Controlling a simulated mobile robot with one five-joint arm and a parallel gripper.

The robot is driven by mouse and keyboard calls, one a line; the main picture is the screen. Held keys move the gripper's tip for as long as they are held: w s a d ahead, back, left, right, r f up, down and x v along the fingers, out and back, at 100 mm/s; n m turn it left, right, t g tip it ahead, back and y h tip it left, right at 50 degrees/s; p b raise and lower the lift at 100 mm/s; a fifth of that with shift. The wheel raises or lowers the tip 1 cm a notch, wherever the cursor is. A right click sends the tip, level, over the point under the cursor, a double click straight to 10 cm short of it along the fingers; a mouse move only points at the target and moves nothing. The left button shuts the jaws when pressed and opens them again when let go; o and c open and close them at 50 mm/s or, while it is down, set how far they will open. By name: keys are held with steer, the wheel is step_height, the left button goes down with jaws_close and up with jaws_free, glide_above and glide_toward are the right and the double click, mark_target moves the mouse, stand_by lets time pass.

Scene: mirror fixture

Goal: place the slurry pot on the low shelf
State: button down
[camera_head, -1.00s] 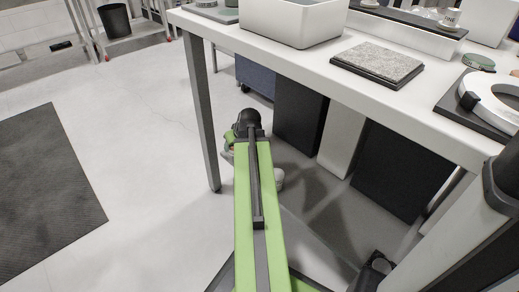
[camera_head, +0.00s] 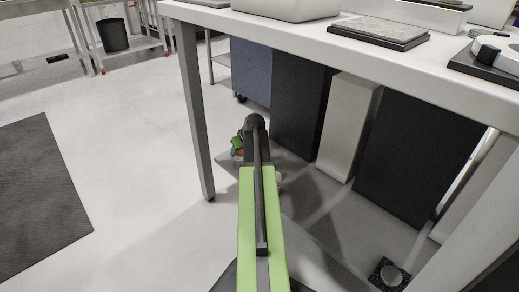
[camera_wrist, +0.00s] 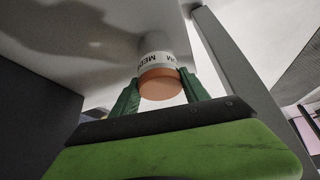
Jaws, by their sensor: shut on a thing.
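In the wrist view, my gripper (camera_wrist: 160,86) has its green fingers on both sides of the slurry pot (camera_wrist: 158,62). The pot is a pale cylinder with a white label band and an orange end towards the camera; part of the label lettering shows, upside down. In the head view, my arm hides most of the gripper, and only a green bit of it (camera_head: 237,142) and a little orange show left of the arm's end. The low shelf (camera_head: 305,215) is the grey surface under the white table. My gripper is near its left edge; its height above it is unclear.
The white table (camera_head: 340,50) stands above, with its front leg (camera_head: 193,110) left of my arm. Black panels (camera_head: 298,105) and a white panel (camera_head: 347,125) stand under the table. A small black item (camera_head: 390,274) lies at the lower right.

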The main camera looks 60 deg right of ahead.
steer(key=c, duration=0.6)
jaws_free()
steer(key=shift+o, duration=0.2)
steer(key=shift+r+p, duration=0.15)
steer(key=shift+p, duration=0.15)
steer(key=p+v, duration=1)
steer(key=v, duration=0.2)
